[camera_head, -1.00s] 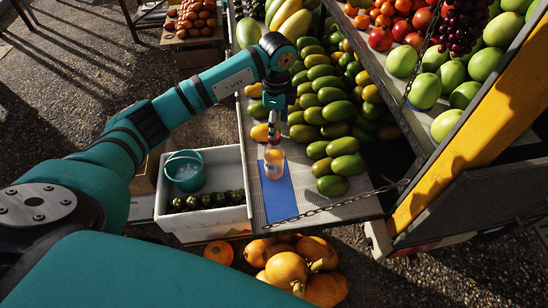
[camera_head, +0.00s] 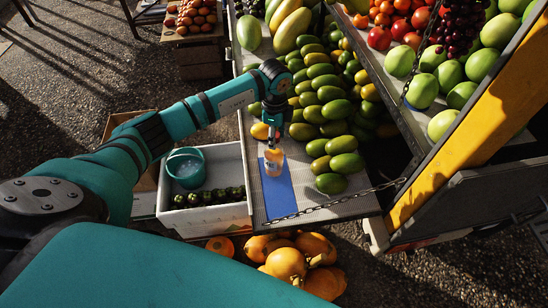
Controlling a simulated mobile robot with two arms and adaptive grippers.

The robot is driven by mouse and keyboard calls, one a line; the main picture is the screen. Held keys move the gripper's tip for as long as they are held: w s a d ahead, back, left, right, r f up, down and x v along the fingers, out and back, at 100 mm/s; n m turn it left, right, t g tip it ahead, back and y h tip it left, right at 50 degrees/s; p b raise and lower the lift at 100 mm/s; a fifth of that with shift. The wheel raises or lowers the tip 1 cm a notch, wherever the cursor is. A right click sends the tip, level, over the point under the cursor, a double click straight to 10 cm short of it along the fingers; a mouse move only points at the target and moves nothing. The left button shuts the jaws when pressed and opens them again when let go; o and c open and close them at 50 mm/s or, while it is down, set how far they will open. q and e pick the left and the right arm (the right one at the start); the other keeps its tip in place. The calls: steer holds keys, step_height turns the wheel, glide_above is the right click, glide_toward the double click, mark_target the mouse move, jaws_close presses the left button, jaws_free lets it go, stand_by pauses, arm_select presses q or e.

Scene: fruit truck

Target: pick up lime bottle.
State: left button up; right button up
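A small bottle-like thing (camera_head: 273,164), orange on top and pale below, stands at the upper end of a blue mat (camera_head: 280,198) on the truck's shelf. It may be the lime bottle; it is too small to tell, and I see no green bottle. My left gripper (camera_head: 272,142) points down right above it, its fingertips at or just above its top. The fingers are too small to tell whether they are open or touching it. My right gripper is not in view.
Green mangoes (camera_head: 325,125) are heaped right of the mat. A white crate (camera_head: 205,219) with a teal bucket (camera_head: 186,169) and dark green produce stands left. A chain (camera_head: 340,204) crosses the shelf's front. Pumpkins (camera_head: 286,264) lie below.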

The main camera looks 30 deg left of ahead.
arm_select(q)
jaws_close()
steer(key=shift+w+r, duration=0.1)
steer(key=shift+r, duration=0.1)
